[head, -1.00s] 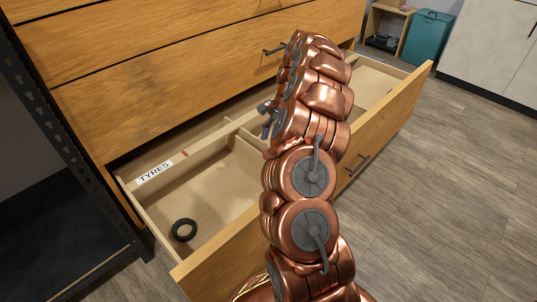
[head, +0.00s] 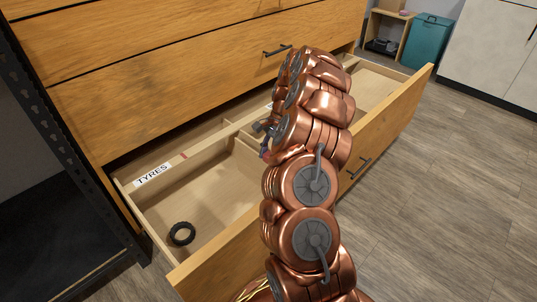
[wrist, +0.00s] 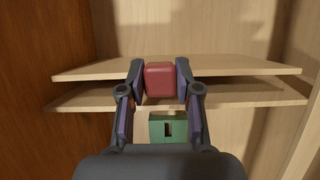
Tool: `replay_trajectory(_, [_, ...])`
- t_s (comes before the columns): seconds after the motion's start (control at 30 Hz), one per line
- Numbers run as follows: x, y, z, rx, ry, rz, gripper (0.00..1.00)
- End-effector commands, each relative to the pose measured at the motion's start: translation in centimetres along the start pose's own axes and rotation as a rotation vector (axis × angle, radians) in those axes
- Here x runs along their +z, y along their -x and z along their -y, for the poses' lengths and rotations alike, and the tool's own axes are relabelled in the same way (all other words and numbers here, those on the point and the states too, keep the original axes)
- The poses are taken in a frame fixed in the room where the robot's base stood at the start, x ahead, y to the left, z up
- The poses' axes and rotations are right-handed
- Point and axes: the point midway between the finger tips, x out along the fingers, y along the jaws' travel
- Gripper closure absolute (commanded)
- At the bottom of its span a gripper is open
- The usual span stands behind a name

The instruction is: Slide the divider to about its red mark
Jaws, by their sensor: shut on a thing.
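The wooden drawer (head: 205,262) stands open, with a pale inner rail that bears a TYRES label (head: 152,174) and a small red mark (head: 184,156). In the wrist view, a pale wooden divider (wrist: 240,66) runs across the picture, with a second pale board edge (wrist: 80,97) just below it. A red block-shaped knob (wrist: 160,79) is at the divider's middle. My gripper (wrist: 160,80) is shut on this knob, one finger on each side. In the head view, my gripper (head: 264,136) is over the drawer, and my arm hides most of the divider.
A black tyre (head: 182,233) lies in the drawer's near left compartment. A green block with a dark slot (wrist: 167,129) shows below the board edges in the wrist view. A dark metal rack (head: 60,150) stands left of the drawer. Open floor lies to the right.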

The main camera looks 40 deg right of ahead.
Motion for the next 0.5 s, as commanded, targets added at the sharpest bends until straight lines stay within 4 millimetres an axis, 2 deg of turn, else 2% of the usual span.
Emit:
replay_trajectory(0.03, [0.00,-0.01,-0.03,0.001,0.000,0.000,0.79])
replay_trajectory(0.23, [0.00,-0.02,-0.05,0.001,0.000,0.001,1.00])
replay_trajectory(0.5, [0.00,-0.03,-0.06,0.002,0.000,0.001,1.00])
